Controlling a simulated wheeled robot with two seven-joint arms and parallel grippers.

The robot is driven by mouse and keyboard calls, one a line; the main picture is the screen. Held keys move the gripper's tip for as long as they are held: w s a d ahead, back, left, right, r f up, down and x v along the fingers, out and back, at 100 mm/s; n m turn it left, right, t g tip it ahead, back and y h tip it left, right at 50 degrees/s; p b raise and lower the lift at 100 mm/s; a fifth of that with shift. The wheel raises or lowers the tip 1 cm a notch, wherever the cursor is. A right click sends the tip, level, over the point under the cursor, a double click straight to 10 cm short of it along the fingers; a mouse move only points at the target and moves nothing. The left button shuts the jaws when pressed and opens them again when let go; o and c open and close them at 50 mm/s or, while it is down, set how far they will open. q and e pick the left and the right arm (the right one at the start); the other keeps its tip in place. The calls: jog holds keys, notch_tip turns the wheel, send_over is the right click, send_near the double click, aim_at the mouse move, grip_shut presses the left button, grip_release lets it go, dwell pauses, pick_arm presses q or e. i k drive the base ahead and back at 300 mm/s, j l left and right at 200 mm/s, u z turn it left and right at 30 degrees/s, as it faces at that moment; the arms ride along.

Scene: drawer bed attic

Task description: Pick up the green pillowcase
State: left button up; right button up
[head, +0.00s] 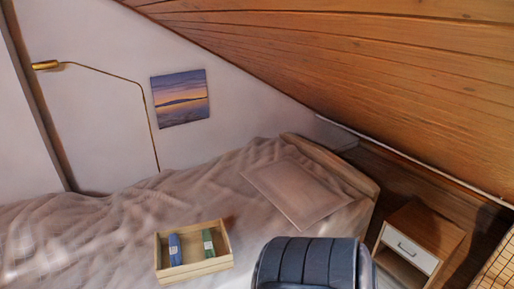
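A rolled green cloth (209,245), which looks like the green pillowcase, lies in a shallow wooden box (194,272) on the bed. It has a pale label. A rolled blue cloth (174,249), also with a pale label, lies to its left in the same box, with a small gap between them. Neither of my grippers shows in the head view.
The box rests on a rumpled beige bed (110,225). A flat pillow (298,190) lies near the wooden headboard (330,163). A dark ribbed, rounded thing, perhaps a chair back (308,264), stands in front at right. A nightstand (425,235) is beyond it, under the sloping ceiling.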

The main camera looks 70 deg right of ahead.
aim_at(207, 242)
jog(key=z, duration=1.85)
